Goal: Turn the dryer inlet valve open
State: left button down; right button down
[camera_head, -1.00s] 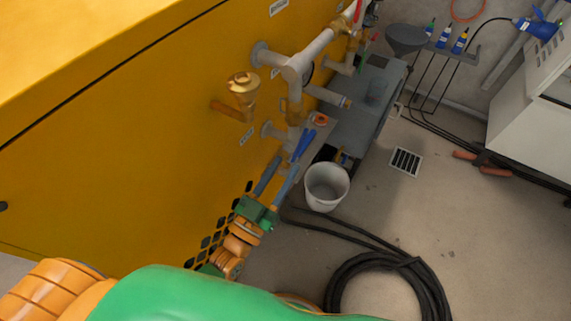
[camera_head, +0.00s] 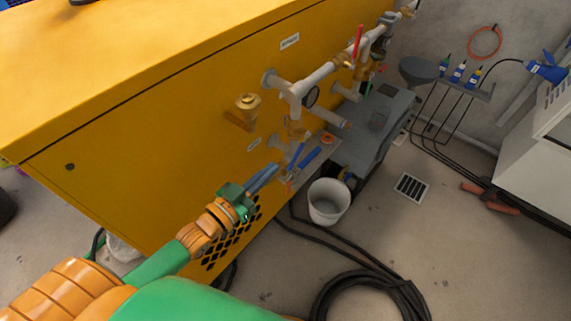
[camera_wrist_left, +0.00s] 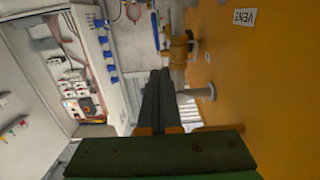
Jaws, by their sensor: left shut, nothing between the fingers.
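My left gripper (camera_head: 277,166) reaches in from the lower left in the head view. Its fingers are together and empty, near the lower pipework on the yellow cabinet. In the left wrist view its shut fingers (camera_wrist_left: 160,75) point toward a brass valve (camera_wrist_left: 178,47) with a blue handle (camera_wrist_left: 156,30). In the head view blue handle parts (camera_head: 308,159) show just beyond the fingertips. Contact with them cannot be told. A red-handled valve (camera_head: 358,42) stands upright on the upper pipe. No readable label tells which is the dryer inlet valve. My right gripper is not in view.
The yellow cabinet (camera_head: 150,130) fills the left. A brass fitting (camera_head: 248,105) sticks out above my gripper. A white bucket (camera_head: 328,202) and a coiled black hose (camera_head: 370,295) are on the floor. A grey unit (camera_head: 375,125) stands behind the pipes.

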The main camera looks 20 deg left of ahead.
aim_at(299, 151)
pick_arm(q)
jog(key=w+d+f+b, duration=0.1)
jog(key=w+d+f, duration=0.1)
jog(key=w, duration=0.3)
jog(key=shift+w+d+f+b, duration=0.15)
jog(key=shift+w+f+b, duration=0.1)
jog(key=shift+f+b, duration=0.15)
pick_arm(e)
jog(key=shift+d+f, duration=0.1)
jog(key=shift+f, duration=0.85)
